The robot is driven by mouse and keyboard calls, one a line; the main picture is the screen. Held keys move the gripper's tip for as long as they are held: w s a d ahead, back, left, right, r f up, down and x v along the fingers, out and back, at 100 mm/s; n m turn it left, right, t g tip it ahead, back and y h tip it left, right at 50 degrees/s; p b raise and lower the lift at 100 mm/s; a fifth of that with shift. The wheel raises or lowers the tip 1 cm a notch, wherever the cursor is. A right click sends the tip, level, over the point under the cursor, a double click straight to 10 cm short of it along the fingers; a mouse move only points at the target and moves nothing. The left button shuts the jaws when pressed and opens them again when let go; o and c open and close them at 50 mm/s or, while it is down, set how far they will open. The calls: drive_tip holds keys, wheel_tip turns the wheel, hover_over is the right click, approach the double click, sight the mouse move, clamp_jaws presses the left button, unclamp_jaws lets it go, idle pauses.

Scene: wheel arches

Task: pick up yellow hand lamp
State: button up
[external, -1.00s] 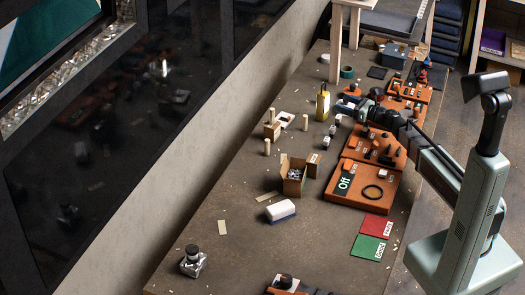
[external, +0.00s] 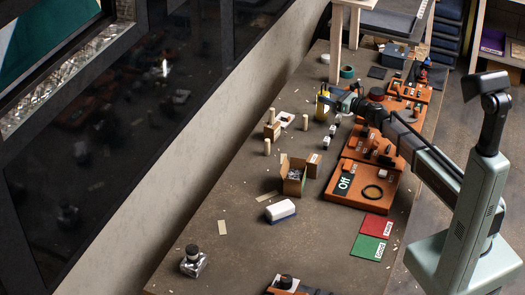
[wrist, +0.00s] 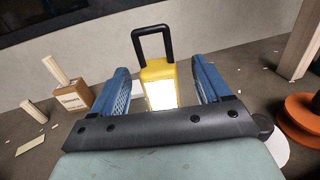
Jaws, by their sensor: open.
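The yellow hand lamp (wrist: 158,70) stands upright on the table, with a black loop handle on top and a bright white front panel. In the wrist view it sits between the two blue fingers of my gripper (wrist: 162,88), which are open, with a gap on each side of it. Its lower part is hidden behind my gripper. In the external view the lamp (external: 322,106) shows just left of my gripper (external: 332,98), partly covered by it.
A cardboard box (wrist: 74,97) with a wooden peg and another peg (wrist: 33,111) stand left of the lamp. An orange round object (wrist: 300,115) and a wooden post (wrist: 299,45) are at the right. The wall is behind. An open carton (external: 293,177) stands nearer on the table.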

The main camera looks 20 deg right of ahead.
sight(320, 91)
drive_tip(key=x, duration=0.5)
drive_tip(key=shift+a+r, duration=0.1)
drive_tip(key=shift+r, duration=0.15)
drive_tip(key=shift+s, duration=0.1)
clamp_jaws()
idle(0.3)
